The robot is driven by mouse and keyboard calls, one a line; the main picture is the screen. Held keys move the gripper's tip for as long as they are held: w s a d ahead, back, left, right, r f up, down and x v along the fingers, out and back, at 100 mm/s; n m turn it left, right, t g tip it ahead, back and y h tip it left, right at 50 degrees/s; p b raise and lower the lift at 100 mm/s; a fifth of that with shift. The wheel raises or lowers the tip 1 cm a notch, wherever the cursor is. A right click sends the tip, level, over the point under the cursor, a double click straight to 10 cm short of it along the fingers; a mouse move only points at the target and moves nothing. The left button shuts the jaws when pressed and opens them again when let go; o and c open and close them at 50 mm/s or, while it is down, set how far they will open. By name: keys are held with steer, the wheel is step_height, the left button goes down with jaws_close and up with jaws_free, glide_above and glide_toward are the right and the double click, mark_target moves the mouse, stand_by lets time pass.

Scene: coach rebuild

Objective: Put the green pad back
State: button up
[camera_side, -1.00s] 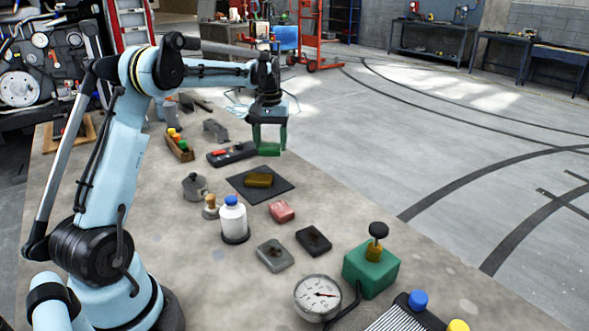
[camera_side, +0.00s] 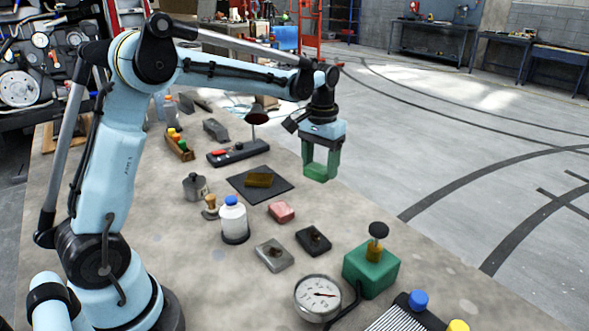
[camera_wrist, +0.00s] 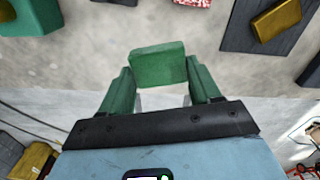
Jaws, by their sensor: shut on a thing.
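The green pad (camera_side: 318,173) hangs between the green fingers of my gripper (camera_side: 321,158), which are shut on it. In the wrist view the pad (camera_wrist: 158,66) shows as a flat block between the fingertips of my gripper (camera_wrist: 160,78). The pad is in the air at the bench's right edge in the side view, with the floor behind it. A dark square mat (camera_side: 280,190) lies on the bench to its left and carries a yellow-brown pad (camera_side: 258,180). The mat also shows at top right in the wrist view (camera_wrist: 237,33).
A red pad (camera_side: 281,212), a grey block (camera_side: 274,255) and a black block (camera_side: 313,240) lie nearer the camera. A white bottle (camera_side: 233,220) stands left of them. A dark device with a lever (camera_side: 238,153) lies behind the mat. A green box with a knob (camera_side: 371,272) stands in front.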

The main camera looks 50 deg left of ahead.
steer(key=s+d+m, duration=0.1)
steer(key=d+m, duration=0.1)
steer(key=d, duration=0.4)
glide_above(312, 201)
steer(key=shift+m, duration=0.3)
step_height(312, 201, down, 7)
steer(key=shift+r, duration=0.1)
steer(key=shift+f, duration=2.05)
steer(key=shift+f, duration=0.1)
steer(key=o, duration=1)
